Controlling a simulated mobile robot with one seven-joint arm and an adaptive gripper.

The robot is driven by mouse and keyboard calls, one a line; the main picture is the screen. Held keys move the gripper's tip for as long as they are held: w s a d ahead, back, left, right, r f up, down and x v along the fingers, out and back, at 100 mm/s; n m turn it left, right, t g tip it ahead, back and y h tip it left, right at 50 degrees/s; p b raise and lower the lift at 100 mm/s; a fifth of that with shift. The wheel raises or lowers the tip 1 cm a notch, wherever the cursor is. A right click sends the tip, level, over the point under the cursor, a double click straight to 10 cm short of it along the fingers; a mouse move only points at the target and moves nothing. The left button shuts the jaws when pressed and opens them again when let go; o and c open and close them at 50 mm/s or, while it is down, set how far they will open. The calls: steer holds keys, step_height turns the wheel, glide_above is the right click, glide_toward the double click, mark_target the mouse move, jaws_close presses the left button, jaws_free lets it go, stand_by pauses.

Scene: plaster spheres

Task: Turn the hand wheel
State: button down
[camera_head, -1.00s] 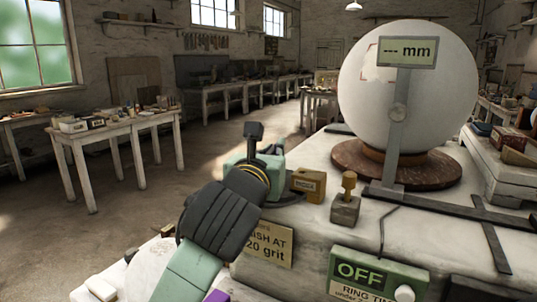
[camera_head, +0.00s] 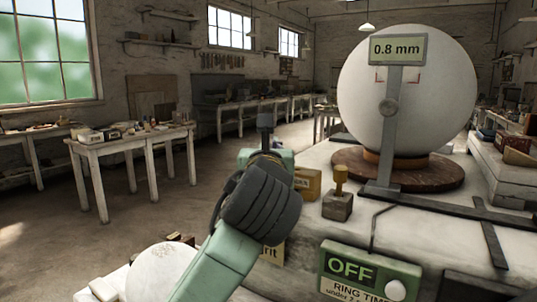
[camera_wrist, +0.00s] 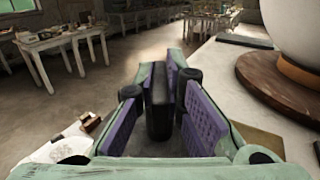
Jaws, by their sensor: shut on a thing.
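My gripper (camera_wrist: 165,90) shows in the wrist view with purple-padded fingers shut on a dark upright piece (camera_wrist: 159,108). I take this piece for part of the hand wheel, but its full shape is hidden. In the head view my gripper (camera_head: 268,158) is mostly hidden behind my dark wrist, beside the left edge of the plaster-covered bench (camera_head: 330,225). A large white plaster sphere (camera_head: 425,110) sits on a round brown base (camera_head: 440,172). A gauge display (camera_head: 398,49) on a grey post before it reads 0.8 mm.
A small block with a brass knob (camera_head: 338,205) and a tan box (camera_head: 307,184) stand near my gripper. A green OFF panel (camera_head: 350,265) is on the bench front. A smaller white sphere (camera_head: 160,272) is at lower left. The floor (camera_head: 90,245) at left is open.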

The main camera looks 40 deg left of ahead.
steer(key=c, duration=1.7)
jaws_free()
steer(key=v, duration=1.2)
